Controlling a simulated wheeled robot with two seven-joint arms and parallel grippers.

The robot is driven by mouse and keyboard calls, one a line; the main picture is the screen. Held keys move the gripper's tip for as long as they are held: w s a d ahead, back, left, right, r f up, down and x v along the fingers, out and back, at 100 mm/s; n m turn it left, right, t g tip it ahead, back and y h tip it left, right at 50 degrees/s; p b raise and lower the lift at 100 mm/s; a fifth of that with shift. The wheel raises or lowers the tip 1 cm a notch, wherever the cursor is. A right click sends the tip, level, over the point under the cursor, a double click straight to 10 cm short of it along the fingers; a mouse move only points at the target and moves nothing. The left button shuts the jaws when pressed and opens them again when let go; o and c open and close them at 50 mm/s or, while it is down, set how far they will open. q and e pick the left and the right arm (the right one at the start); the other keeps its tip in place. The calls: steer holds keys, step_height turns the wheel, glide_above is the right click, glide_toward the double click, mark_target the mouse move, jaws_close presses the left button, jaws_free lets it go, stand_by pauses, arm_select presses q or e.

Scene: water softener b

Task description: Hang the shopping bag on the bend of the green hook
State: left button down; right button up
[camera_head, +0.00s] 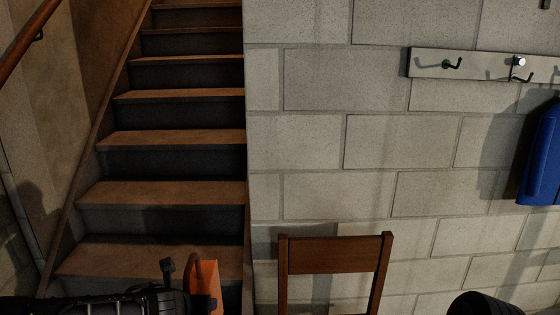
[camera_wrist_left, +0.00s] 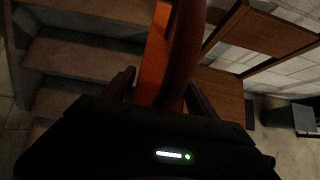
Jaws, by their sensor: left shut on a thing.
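The orange shopping bag (camera_head: 208,279) is at the bottom of the head view, with a reddish-brown handle loop above it. My left gripper (camera_head: 200,303) reaches in from the lower left and is shut on the bag. In the left wrist view the bag (camera_wrist_left: 151,65) and its handle (camera_wrist_left: 184,50) rise between the fingers of the gripper (camera_wrist_left: 163,95); the exact grip point is hidden.
A pale board (camera_head: 485,67) carries a second hook (camera_head: 517,67) with a silver knob. A blue container (camera_head: 541,160) is at the right edge. Stairs (camera_head: 170,140) rise at left.

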arm_select(q)
steer(key=shift+n, duration=0.3)
steer(key=s+f, duration=0.4)
steer(key=f, duration=0.1)
stand_by(0.5)
arm_select(e)
steer(key=shift+f, duration=0.1)
stand_by(0.5)
